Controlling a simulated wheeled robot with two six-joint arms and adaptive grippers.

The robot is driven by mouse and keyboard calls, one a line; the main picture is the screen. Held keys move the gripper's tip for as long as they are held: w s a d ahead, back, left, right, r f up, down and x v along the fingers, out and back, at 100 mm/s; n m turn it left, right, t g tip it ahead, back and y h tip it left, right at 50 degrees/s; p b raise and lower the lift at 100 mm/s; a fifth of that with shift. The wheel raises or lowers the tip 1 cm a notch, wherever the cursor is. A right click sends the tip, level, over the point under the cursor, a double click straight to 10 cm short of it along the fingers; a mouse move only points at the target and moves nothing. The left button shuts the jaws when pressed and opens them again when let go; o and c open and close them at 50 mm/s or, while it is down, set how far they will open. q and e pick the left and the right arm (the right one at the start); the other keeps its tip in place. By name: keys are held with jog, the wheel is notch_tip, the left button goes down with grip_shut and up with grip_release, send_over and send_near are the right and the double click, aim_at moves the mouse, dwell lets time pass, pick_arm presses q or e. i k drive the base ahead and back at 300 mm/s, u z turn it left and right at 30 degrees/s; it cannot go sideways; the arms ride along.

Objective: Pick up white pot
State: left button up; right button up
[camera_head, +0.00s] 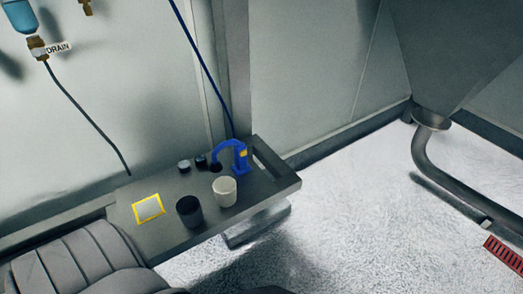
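The white pot (224,191) stands upright on a narrow grey table (268,186) in the head view. It is near the table's front edge, toward its right end. A black pot (189,211) stands just to its left, with a small gap between them. Neither of my grippers shows in the view.
A blue curved fixture (240,158) stands behind the white pot. Two small dark knobs or lids (184,166) sit by the back of the table. A yellow-framed plate (149,208) lies to the left. A wall rises behind; open speckled floor (350,220) lies to the right.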

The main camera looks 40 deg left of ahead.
aim_at(224, 187)
jog(key=z, duration=0.05)
jog(key=i, duration=3.2)
jog(key=u, duration=3.55)
